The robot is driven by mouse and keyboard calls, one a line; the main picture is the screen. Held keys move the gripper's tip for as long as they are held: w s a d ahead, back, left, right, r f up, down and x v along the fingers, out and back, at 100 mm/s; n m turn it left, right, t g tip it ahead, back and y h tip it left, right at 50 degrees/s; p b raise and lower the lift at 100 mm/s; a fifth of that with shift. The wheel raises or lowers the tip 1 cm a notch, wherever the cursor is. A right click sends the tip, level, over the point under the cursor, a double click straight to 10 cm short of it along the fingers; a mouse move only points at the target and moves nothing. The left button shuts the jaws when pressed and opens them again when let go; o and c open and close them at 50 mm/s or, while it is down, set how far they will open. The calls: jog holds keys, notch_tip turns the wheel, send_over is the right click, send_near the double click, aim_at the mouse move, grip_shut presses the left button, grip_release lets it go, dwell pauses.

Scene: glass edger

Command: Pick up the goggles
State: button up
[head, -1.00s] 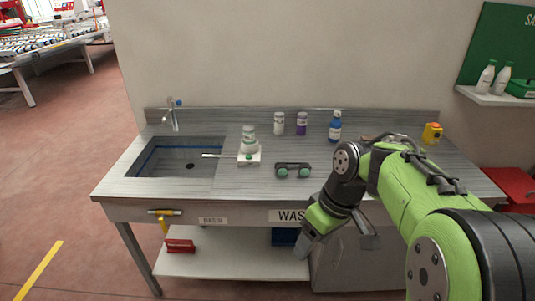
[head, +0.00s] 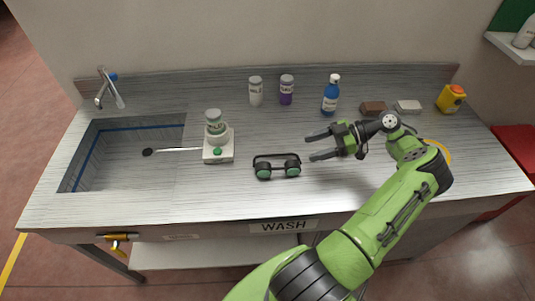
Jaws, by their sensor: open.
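The goggles (head: 277,167) lie on the grey worktop (head: 230,197), with a dark frame and two round green lenses facing the front edge. My gripper (head: 311,147) is open and empty to the right of the goggles. Its two dark fingers point left, toward the goggles, with a small gap between fingertips and frame. Its exact height above the worktop is hard to tell.
A white scale (head: 219,147) with a jar (head: 214,122) stands left of the goggles, beside the sink (head: 130,165). A white bottle (head: 256,91), purple bottle (head: 287,89) and blue bottle (head: 331,96) stand behind. A brown block (head: 374,108) and yellow container (head: 451,99) are at right.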

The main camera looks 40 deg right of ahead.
jog(key=b, duration=0.2)
send_near(261, 165)
jog(key=x, duration=0.8)
jog(key=shift+s+f, duration=0.1)
jog(key=c, duration=1.1)
